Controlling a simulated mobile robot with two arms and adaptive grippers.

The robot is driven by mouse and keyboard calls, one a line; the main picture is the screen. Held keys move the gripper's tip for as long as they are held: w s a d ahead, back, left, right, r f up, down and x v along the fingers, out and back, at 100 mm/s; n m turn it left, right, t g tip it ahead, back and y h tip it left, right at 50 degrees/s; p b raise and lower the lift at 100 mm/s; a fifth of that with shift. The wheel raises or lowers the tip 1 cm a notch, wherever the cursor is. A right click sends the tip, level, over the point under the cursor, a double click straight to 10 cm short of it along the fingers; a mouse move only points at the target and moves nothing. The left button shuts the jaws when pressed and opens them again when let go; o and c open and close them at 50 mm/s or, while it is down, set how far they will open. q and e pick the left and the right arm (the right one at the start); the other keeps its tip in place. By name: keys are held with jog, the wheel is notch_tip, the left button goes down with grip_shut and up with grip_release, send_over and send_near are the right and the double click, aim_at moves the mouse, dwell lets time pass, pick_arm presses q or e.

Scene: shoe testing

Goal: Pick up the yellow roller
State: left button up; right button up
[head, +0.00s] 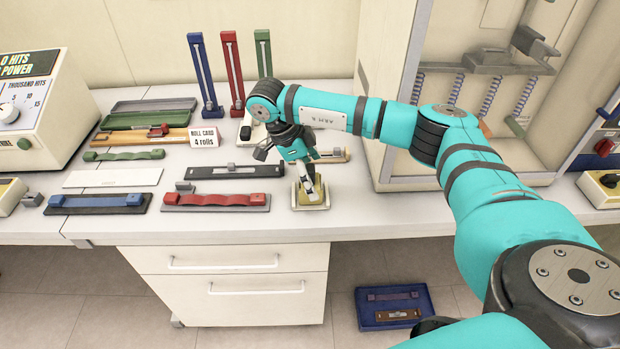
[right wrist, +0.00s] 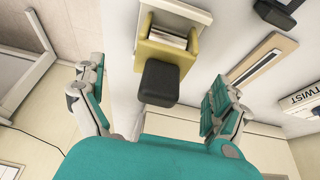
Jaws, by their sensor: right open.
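The yellow roller (head: 322,195) stands near the front edge of the white counter, on a pale base. In the right wrist view, its yellow body (right wrist: 184,52) shows with a dark grey block-shaped end (right wrist: 158,82) pointing toward the palm. My right gripper (head: 304,176) is above it, pointing down, and partly hides it in the head view. In the right wrist view its fingers (right wrist: 155,96) are spread apart, one on each side of the dark end, with gaps and nothing held. My left gripper is not in view.
A red strip (head: 215,199) on a grey base lies just left, with a blue strip (head: 97,201) further left. A glass-fronted cabinet (head: 395,95) is at the right.

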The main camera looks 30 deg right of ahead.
jog(key=shift+x, duration=1.5)
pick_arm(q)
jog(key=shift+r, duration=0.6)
pick_arm(e)
jog(key=shift+r, duration=0.1)
jog(key=shift+c, duration=0.4)
